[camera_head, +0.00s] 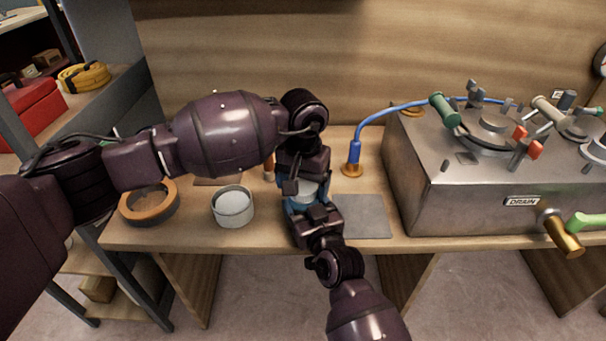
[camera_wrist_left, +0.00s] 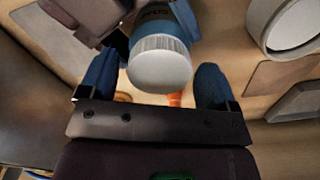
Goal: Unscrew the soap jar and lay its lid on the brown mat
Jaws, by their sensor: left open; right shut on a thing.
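The soap jar (camera_wrist_left: 162,27) stands upright at the middle of the bench, with a blue body and a white ribbed lid (camera_wrist_left: 160,65). In the head view the lid (camera_head: 308,188) shows only partly between my two grippers. My left gripper (camera_head: 302,182) points down from above. In the left wrist view its blue fingers (camera_wrist_left: 156,84) are open, one on each side of the lid. My right gripper (camera_head: 306,205) comes from the front and is shut on the jar's body. The brown mat (camera_head: 205,181) lies left of the jar, mostly hidden behind my left arm.
A white round container (camera_head: 233,206) and a tan ring-shaped roll (camera_head: 149,203) stand to the left. A grey mat (camera_head: 366,222) lies right of the jar. A metal box with valves (camera_head: 470,185) and a blue hose (camera_head: 372,115) fill the right side.

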